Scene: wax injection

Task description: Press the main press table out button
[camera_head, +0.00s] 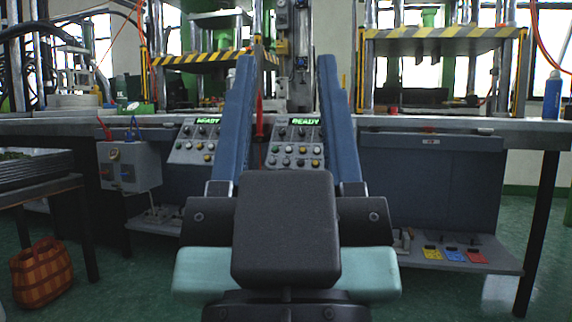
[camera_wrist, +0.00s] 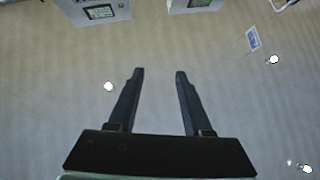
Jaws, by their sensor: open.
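Two control panels with lit READY displays stand at the front of the workbench. The left panel (camera_head: 194,143) and the right panel (camera_head: 295,147) each carry several black knobs and several coloured round buttons. The labels are too small to read, so I cannot tell which button is the table out button. My gripper (camera_wrist: 160,73) shows in the wrist view with its two dark fingers apart and nothing between them. It points toward a plain beige surface, away from any button I can make out.
A grey box (camera_head: 127,166) with buttons hangs at the left below the bench edge (camera_head: 450,124). Presses with striped guards (camera_head: 437,34) stand behind. A woven basket (camera_head: 42,272) sits on the floor at left. Two pale boxes with screens (camera_wrist: 98,12) show in the wrist view.

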